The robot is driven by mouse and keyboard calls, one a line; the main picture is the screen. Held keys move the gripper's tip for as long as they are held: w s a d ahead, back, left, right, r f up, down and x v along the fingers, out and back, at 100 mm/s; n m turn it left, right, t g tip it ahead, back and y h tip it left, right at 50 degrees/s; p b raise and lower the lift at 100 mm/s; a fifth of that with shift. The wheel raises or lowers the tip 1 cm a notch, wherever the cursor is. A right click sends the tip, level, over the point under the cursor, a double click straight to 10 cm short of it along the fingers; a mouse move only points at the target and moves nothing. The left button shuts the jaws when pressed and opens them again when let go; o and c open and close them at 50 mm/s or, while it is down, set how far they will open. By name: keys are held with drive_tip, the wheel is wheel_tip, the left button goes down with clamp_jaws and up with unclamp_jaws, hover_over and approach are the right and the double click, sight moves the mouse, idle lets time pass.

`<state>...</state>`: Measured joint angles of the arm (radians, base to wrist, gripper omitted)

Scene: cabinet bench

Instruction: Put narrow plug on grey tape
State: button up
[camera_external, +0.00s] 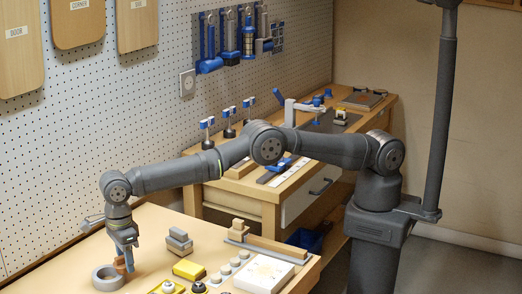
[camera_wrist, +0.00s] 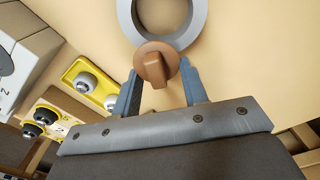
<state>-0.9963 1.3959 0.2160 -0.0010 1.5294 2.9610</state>
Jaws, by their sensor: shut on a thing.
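The narrow plug (camera_wrist: 155,66) is brown, with a rounded head and a flat tab. My gripper (camera_wrist: 157,85) is shut on it, a blue-grey finger on each side. The grey tape (camera_wrist: 186,38) is a ring lying flat on the bench, just beyond the plug in the wrist view, its upper part cut off by the frame. In the external view my gripper (camera_external: 124,262) points down with the plug (camera_external: 120,265) at the right, far side of the tape (camera_external: 106,280). The plug overlaps the ring's edge in both views; whether it touches the tape I cannot tell.
A yellow tray (camera_wrist: 91,84) with pale round knobs lies left of my gripper in the wrist view. The bench around the tape is clear.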

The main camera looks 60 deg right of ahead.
drive_tip(key=shift+f, duration=0.15)
drive_tip(key=o, duration=0.9)
drive_tip(key=shift+o, duration=0.2)
wheel_tip(320, 180, up, 8)
drive_tip(key=shift+f, duration=0.1)
